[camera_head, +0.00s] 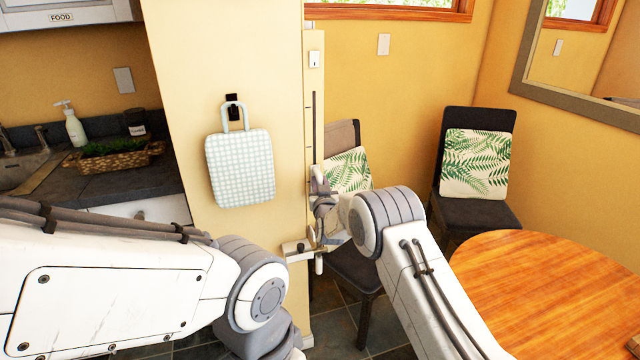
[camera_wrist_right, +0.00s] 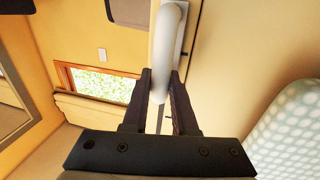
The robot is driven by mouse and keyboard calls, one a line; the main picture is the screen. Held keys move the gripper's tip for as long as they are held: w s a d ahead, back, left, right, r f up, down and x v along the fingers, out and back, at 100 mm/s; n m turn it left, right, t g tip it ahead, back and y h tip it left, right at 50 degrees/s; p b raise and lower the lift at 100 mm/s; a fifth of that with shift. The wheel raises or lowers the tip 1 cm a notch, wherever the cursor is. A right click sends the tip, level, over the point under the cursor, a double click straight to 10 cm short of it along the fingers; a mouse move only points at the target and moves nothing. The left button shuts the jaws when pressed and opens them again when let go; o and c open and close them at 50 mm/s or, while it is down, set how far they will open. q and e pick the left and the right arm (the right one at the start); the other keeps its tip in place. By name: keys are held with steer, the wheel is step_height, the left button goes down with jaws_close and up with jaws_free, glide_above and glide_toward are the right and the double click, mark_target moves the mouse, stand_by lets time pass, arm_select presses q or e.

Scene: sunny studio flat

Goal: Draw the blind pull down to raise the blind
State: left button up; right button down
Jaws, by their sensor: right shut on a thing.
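The blind pull is a smooth white handle (camera_wrist_right: 168,50) with a curved end, seen close up in the right wrist view. My right gripper (camera_wrist_right: 164,92) has one dark finger on each side of it and is shut on it. In the head view my right gripper (camera_head: 322,198) is at the narrow wall edge, below a dark vertical slot (camera_head: 314,118); fingers and wrist hide much of the pull there. My left arm comes in low at the left, and its gripper is out of the picture. The blind itself cannot be made out; greenery shows through the window (camera_head: 400,3).
A checked bag (camera_head: 240,168) hangs on a hook left of the pull. Two dark chairs with leaf-print cushions (camera_head: 475,163) stand behind my right arm. A round wooden table (camera_head: 550,285) is at the right. The kitchen counter (camera_head: 125,178) is at the left.

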steer(key=shift+s+f, duration=0.1)
steer(key=shift+f, duration=0.45)
steer(key=c, duration=0.7)
jaws_free()
steer(key=shift+r, duration=0.2)
steer(key=s+d+b, duration=0.1)
steer(key=s, duration=0.9)
steer(key=shift+s+d, duration=0.15)
steer(key=shift+r, duration=0.1)
